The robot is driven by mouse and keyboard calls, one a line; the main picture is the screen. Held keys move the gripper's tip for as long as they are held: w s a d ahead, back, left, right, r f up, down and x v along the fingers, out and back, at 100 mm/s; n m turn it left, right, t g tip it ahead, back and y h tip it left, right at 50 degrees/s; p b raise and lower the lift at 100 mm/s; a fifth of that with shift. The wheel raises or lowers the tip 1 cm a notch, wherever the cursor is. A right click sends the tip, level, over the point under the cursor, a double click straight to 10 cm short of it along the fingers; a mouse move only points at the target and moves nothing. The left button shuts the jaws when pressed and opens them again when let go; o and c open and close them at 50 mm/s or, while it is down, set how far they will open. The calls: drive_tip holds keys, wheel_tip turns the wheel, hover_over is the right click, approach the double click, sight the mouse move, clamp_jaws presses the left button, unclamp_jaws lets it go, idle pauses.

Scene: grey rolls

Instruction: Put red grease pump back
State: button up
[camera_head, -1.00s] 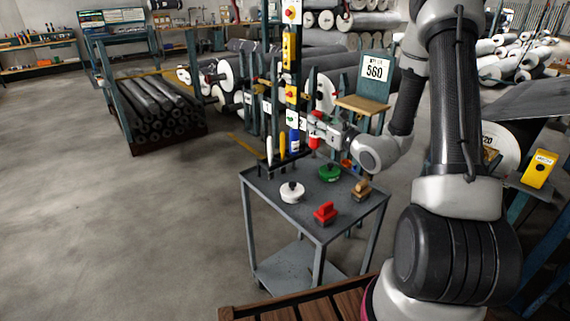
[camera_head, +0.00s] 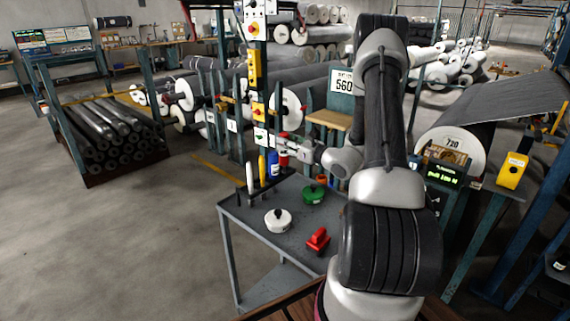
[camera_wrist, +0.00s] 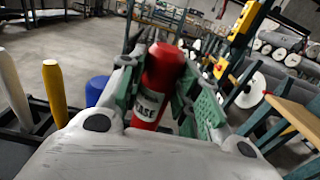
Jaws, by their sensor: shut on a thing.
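The red grease pump (camera_wrist: 150,92) is a red cylinder with a white label, partly reading "EASE". It stands upright, slightly tilted in the wrist view, between the green fingers of my gripper (camera_wrist: 168,84), which is shut on it. In the head view the red pump (camera_head: 284,148) is at the back of the grey trolley (camera_head: 248,214), beside the blue bottle (camera_head: 272,165), yellow bottle (camera_head: 262,168) and white bottle (camera_head: 250,176) in a dark rack. Its lower end is hidden, so I cannot tell whether it touches the rack.
On the trolley top lie a white round-based item (camera_head: 278,221), a green one (camera_head: 313,194) and a red one (camera_head: 318,239). A post with a yellow control box (camera_head: 254,68) rises behind the rack. Open floor (camera_head: 150,240) lies left of the trolley.

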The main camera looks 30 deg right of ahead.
sight(287, 156)
drive_tip(key=shift+f, duration=2.7)
drive_tip(key=o, duration=0.7)
drive_tip(key=shift+o, duration=0.2)
